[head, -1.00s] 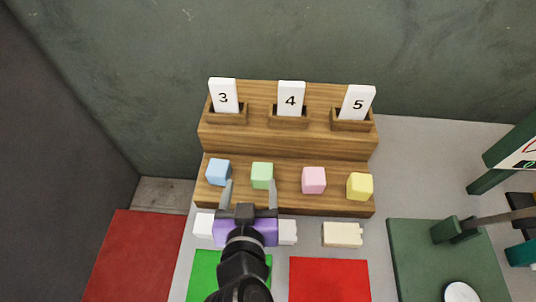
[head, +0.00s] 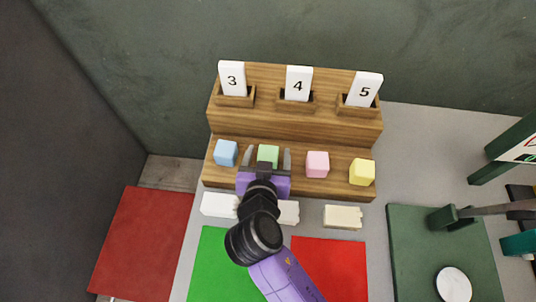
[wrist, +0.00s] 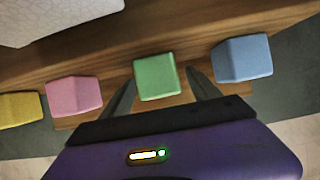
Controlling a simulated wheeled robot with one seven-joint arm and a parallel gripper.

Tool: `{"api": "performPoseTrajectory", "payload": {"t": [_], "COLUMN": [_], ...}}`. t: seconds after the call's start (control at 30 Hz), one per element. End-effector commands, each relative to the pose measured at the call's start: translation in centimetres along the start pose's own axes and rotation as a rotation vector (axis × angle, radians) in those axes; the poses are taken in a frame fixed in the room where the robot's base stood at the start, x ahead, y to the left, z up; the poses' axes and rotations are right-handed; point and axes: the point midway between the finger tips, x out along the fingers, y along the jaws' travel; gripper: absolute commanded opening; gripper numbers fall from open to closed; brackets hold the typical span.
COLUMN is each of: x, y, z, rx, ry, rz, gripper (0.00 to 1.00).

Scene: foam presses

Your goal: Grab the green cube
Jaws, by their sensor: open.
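The green cube (head: 268,154) sits on the lower step of the wooden stand, between the blue cube (head: 226,152) and the pink cube (head: 317,164). My gripper (head: 267,156) is open, with one finger on each side of the green cube. In the wrist view the green cube (wrist: 156,76) lies between the two dark fingers (wrist: 158,88), with visible gaps on both sides. The cube's lower front is partly hidden by my gripper in the head view.
A yellow cube (head: 362,172) stands at the step's right end. Number cards 3 (head: 232,78), 4 (head: 298,82) and 5 (head: 364,88) stand on the upper step. White blocks, a green mat (head: 207,262) and a red mat (head: 340,270) lie in front.

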Motion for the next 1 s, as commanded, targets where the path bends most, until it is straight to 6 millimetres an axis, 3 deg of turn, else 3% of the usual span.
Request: {"api": "performPoseTrajectory", "payload": {"t": [0.13, 0.4, 0.47, 0.77, 1.0], "x": [0.0, 0.0, 0.0, -0.1, -1.1], "y": [0.0, 0.0, 0.0, 0.0, -0.1], "z": [0.0, 0.0, 0.0, -0.2, -2.4], "rx": [0.0, 0.0, 0.0, 0.0, 0.004], "ry": [0.0, 0.0, 0.0, 0.001, 0.004], "rz": [0.0, 0.0, 0.0, 0.0, -0.002], "gripper": [0.69, 0.16, 0.07, 0.06, 0.06]}}
